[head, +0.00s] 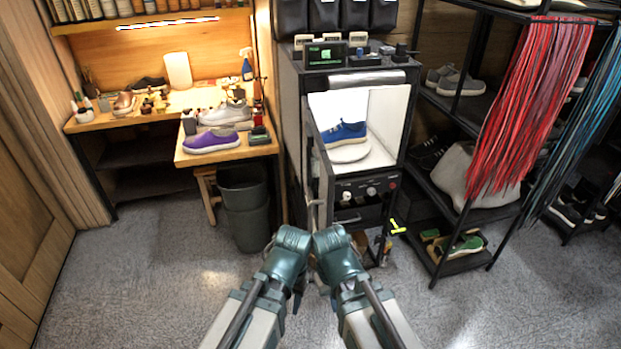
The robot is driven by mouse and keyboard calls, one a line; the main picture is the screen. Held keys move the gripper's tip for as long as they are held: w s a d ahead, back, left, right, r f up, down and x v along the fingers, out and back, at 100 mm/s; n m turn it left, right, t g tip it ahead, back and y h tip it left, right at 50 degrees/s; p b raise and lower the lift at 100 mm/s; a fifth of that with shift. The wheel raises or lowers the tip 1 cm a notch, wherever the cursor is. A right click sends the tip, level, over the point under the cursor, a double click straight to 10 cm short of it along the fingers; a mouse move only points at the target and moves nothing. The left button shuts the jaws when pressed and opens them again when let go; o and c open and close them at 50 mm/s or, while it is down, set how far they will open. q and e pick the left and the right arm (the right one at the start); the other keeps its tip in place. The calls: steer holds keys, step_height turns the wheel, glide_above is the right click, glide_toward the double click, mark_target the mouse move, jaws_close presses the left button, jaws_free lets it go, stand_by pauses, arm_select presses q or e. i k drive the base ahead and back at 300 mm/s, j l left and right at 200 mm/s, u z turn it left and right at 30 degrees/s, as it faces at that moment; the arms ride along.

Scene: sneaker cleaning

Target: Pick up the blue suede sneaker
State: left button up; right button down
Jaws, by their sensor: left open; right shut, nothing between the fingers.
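The blue suede sneaker (346,131) has a white sole and stands on a round white stand (349,152) inside a lit white cabinet (385,125). The cabinet's door (322,165) is swung open on the left side. My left gripper (298,284) is open and my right gripper (323,284) is shut and empty. Both are low in front of the cabinet, apart from the sneaker. Their fingers are mostly hidden by my arms.
A purple shoe (211,141) and a pale sneaker (225,114) lie on the wooden bench (230,154) at left. A black shoe rack (459,190) with hanging red laces (528,100) stands at right.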

mark_target(343, 133)
steer(key=i+l+u, duration=0.2)
steer(key=l, duration=0.45)
steer(key=i+l+u, duration=0.25)
steer(key=l, duration=0.45)
steer(key=i+l+u, duration=0.2)
steer(key=l, duration=0.55)
steer(key=i+l+u, duration=0.1)
steer(key=l+u, duration=0.15)
steer(key=l, duration=0.5)
steer(key=l+u, duration=0.2)
steer(key=l, duration=0.55)
